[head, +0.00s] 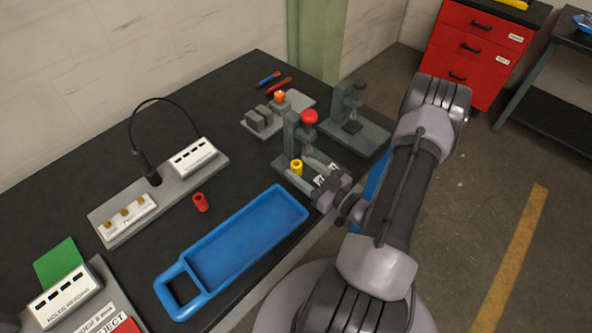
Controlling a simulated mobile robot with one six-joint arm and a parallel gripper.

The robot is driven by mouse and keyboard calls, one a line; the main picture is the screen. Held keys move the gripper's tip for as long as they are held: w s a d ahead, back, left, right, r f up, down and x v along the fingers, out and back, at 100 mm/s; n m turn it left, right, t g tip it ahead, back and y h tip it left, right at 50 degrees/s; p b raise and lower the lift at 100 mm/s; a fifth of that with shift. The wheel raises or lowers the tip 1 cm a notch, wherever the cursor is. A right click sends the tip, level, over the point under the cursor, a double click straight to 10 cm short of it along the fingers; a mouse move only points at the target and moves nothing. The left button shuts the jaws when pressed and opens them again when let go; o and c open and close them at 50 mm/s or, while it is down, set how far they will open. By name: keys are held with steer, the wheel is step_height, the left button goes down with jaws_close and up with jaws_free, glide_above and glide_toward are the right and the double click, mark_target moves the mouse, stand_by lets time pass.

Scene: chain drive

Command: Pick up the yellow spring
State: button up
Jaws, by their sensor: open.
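The yellow spring (297,168) is a small upright cylinder with a dark hole in its top. It stands at the base of a grey press with a red knob (309,117). My gripper (303,172) reaches in from the right, low over the table. Its two light grey fingers are open, with their tips close to the yellow spring. I cannot tell whether the spring is between the fingertips or just in front of them, or whether they touch it. The spring's lower part is partly hidden.
A blue tray (196,298) lies in front on the black table (240,190). A red cylinder (200,202) stands left of it. A second grey press (355,130) stands behind my gripper. A grey fixture with a white box (193,157) is at left. Grey blocks (259,119) stand farther back.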

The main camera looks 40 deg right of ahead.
steer(key=shift+s, duration=0.1)
jaws_close()
